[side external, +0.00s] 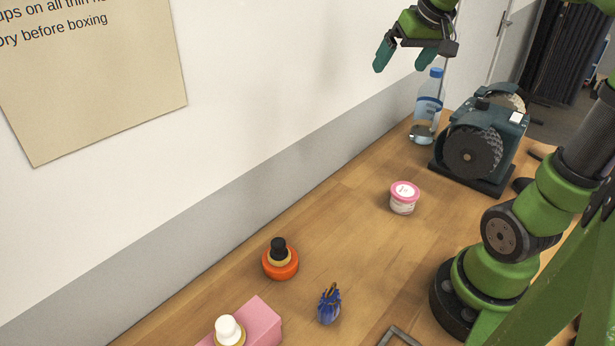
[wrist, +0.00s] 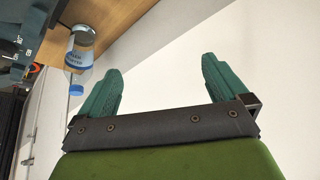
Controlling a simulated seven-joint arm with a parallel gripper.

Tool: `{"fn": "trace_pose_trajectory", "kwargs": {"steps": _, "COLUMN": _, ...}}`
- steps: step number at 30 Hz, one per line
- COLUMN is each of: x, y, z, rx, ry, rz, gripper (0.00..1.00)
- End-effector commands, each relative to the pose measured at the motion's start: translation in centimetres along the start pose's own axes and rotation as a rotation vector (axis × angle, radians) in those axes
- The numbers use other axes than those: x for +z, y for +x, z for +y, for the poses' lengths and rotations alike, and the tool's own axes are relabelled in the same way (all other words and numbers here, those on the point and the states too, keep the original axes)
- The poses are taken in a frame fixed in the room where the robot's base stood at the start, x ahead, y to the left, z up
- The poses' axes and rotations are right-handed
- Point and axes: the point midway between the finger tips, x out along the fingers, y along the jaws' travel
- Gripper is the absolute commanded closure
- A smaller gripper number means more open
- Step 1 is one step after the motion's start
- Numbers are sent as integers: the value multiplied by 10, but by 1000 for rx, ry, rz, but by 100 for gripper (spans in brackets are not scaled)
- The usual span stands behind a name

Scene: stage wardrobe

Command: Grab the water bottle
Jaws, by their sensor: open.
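The water bottle (side external: 427,108) is clear with a blue cap and a blue label. It stands upright on the wooden table near the wall, at the far end, beside a dark machine. The wrist view also shows the bottle (wrist: 78,65), at the upper left, outside the space between the fingers. My gripper (side external: 402,55) is open and empty, with teal fingers. It is in the air, higher than the bottle and to its left in the side view. In the wrist view my gripper (wrist: 160,85) has only wall between its fingers.
A dark grinder-like machine (side external: 480,140) stands close to the right of the bottle. A pink-lidded tub (side external: 404,198), an orange bottle with a black cap (side external: 281,262), a blue ornament (side external: 329,305) and a pink box (side external: 262,322) stand nearer. The wall (side external: 250,110) runs along the table's left edge.

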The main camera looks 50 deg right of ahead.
Motion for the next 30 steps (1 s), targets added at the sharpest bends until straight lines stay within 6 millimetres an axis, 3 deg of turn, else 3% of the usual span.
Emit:
{"fn": "trace_pose_trajectory", "kwargs": {"steps": 1, "x": 27, "y": 1, "z": -31, "rx": -55, "ry": 19, "rz": 9, "gripper": 0}}
{"fn": "trace_pose_trajectory", "kwargs": {"steps": 6, "x": 116, "y": 6, "z": -100, "rx": -217, "ry": 72, "rz": 8, "gripper": 0}}
{"fn": "trace_pose_trajectory", "kwargs": {"steps": 9, "x": 159, "y": 5, "z": -122, "rx": -290, "ry": 36, "rz": 1, "gripper": 0}}
{"fn": "trace_pose_trajectory", "kwargs": {"steps": 12, "x": 182, "y": -1, "z": -133, "rx": -336, "ry": -29, "rz": 0, "gripper": 0}}
{"fn": "trace_pose_trajectory", "kwargs": {"steps": 15, "x": 186, "y": -9, "z": -140, "rx": -364, "ry": -65, "rz": 16, "gripper": 9}}
{"fn": "trace_pose_trajectory", "kwargs": {"steps": 30, "x": 184, "y": -7, "z": -138, "rx": -355, "ry": -58, "rz": 13, "gripper": 9}}
